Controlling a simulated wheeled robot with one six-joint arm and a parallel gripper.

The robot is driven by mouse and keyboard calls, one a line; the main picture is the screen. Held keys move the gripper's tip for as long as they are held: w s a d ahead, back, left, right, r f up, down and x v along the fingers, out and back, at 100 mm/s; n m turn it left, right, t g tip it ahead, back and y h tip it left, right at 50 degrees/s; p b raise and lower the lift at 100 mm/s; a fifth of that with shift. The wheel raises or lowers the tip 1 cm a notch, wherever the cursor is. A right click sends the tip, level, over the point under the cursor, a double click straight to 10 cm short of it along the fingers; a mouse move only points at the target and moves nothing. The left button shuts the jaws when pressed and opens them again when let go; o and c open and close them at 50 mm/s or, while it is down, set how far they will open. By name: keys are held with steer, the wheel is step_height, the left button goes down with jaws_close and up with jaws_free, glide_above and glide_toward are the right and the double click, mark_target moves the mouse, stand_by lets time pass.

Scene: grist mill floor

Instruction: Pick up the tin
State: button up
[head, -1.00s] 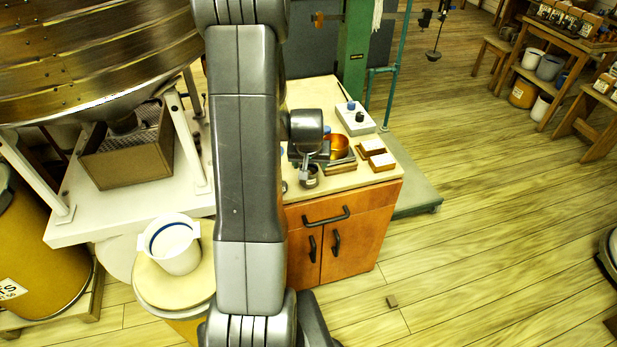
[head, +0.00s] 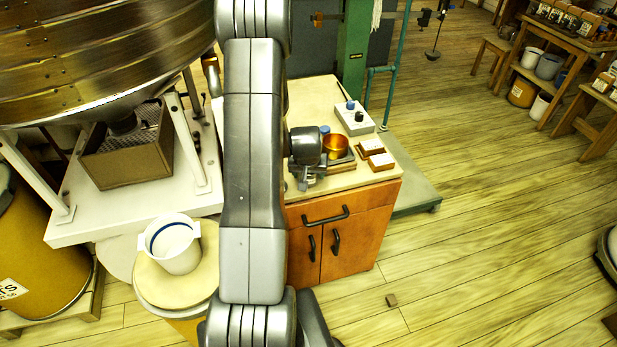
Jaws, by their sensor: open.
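The cabinet (head: 345,232) has a pale top with small items near its front left corner. My gripper (head: 306,183) hangs over that corner, pointing down, with its jaws open. A small dark grey tin stood there in the earlier head view. It is now hidden, or nearly so, behind my gripper and wrist. I cannot tell whether the jaws are around it or above it.
A white bucket (head: 172,246) stands on a drum lid at left. Floor at right is mostly clear.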

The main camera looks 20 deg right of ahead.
steer(key=c, duration=0.9)
